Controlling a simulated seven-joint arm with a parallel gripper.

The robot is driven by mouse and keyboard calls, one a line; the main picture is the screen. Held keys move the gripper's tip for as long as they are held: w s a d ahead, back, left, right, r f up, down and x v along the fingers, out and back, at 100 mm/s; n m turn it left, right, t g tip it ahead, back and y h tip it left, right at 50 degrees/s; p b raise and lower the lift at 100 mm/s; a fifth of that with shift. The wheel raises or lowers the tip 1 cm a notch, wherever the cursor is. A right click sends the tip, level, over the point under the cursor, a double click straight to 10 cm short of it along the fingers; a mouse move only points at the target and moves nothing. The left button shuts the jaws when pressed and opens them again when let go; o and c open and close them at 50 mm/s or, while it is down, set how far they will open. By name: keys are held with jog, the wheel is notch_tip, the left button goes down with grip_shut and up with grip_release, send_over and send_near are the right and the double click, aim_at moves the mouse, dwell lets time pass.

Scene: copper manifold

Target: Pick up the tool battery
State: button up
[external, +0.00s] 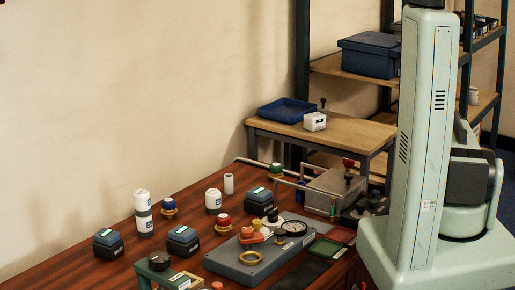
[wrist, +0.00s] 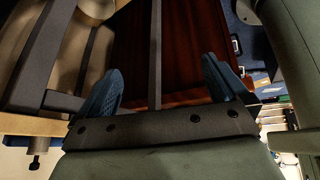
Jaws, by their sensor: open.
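Three dark block-shaped objects with green-marked tops look like tool batteries. In the external view one (external: 107,243) sits at the left of the wooden table. Another (external: 183,241) is to its right, and a third (external: 259,202) is farther back. I cannot tell which one is meant. My gripper (wrist: 160,88) shows in the wrist view with its two blue ridged fingers wide apart and nothing between them. In the external view I cannot make out my gripper. No battery is clearly identifiable in the wrist view.
White bottles (external: 143,213), (external: 213,201) and small colored knobs stand among the batteries. A grey plate with fittings (external: 232,262) lies at the front. A side bench (external: 345,131) holds a blue tray (external: 287,110) and a white box (external: 315,121). Shelves stand behind.

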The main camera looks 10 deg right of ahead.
notch_tip(320, 180, up, 8)
jog(key=w+n, duration=0.1)
jog(key=w, duration=0.1)
jog(key=a+r, duration=0.1)
jog(key=a, duration=0.5)
jog(key=a+r+n, duration=0.1)
jog(key=a, duration=0.6)
jog(key=s+a+n+h, duration=0.1)
jog(key=a, duration=0.6)
jog(key=shift+r+g, duration=0.4)
jog(key=s+a+h, duration=0.1)
jog(key=s+a, duration=0.3)
jog(key=a, duration=0.9)
jog(key=n+h, duration=0.1)
send_near(259, 190)
jog(key=x, duration=0.7)
jog(key=shift+w+a+f, duration=0.1)
jog(key=shift+a+f, duration=0.1)
jog(key=shift+a, duration=0.05)
jog(key=shift+s+d+x, duration=0.15)
jog(key=shift+x, duration=1.15)
jog(key=shift+s+d+x, duration=0.1)
jog(key=shift+s+x, duration=0.05)
jog(key=shift+x, duration=1.2)
